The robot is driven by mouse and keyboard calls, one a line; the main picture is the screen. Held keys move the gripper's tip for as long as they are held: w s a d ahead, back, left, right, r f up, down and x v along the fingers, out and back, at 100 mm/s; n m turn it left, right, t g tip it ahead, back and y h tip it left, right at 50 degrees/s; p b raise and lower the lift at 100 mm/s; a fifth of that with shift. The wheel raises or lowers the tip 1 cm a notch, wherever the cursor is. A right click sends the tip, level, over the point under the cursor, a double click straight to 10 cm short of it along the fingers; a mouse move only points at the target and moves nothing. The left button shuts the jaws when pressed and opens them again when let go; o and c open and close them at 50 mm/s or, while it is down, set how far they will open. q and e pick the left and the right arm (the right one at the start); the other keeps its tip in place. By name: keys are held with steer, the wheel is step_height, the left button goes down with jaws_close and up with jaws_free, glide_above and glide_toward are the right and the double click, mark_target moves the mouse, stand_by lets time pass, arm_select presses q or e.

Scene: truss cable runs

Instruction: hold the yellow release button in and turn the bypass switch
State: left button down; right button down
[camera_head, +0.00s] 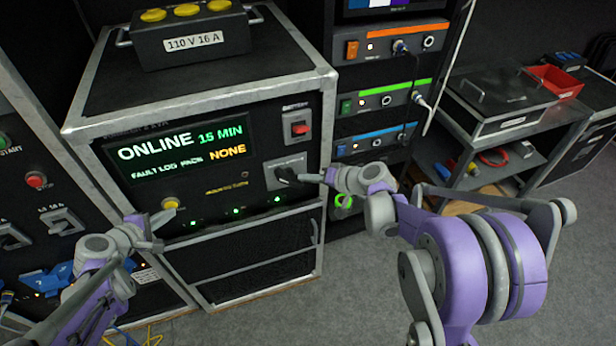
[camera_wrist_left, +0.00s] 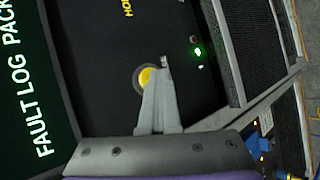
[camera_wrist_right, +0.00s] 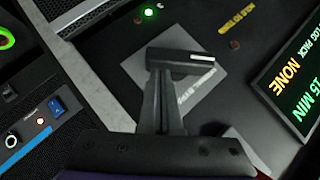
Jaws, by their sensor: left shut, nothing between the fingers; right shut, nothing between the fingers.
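The yellow release button (camera_head: 170,203) is on the front panel below the ONLINE display. My left gripper (camera_head: 165,217) is shut and empty, with its tips at the button. In the left wrist view the fingers (camera_wrist_left: 162,75) partly cover the yellow button (camera_wrist_left: 146,79); I cannot tell whether they press it. The bypass switch (camera_head: 286,174) is a black lever on a grey plate at the panel's right. My right gripper (camera_head: 322,178) is shut and empty beside the lever's right end. In the right wrist view its fingers (camera_wrist_right: 163,95) reach the black lever (camera_wrist_right: 180,60); contact is unclear.
The display (camera_head: 180,147) reads ONLINE 15 MIN, FAULT LOG PACK NONE. A red battery switch (camera_head: 299,128) sits above the bypass switch. A yellow-capped box (camera_head: 190,40) stands on the cabinet. Rack units with cables (camera_head: 390,95) are at the right. Open floor (camera_head: 345,290) lies in front.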

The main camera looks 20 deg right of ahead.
steer(key=shift+d+f+m+y, duration=0.1)
steer(key=shift+f+m+y, duration=0.35)
steer(key=shift+y, duration=0.35)
steer(key=a+f+m+t+y, duration=0.3)
steer(key=f+m+y, duration=0.1)
steer(key=f, duration=0.1)
steer(key=shift+a, duration=0.25)
stand_by(1.0)
steer(key=shift+a, duration=0.2)
stand_by(0.5)
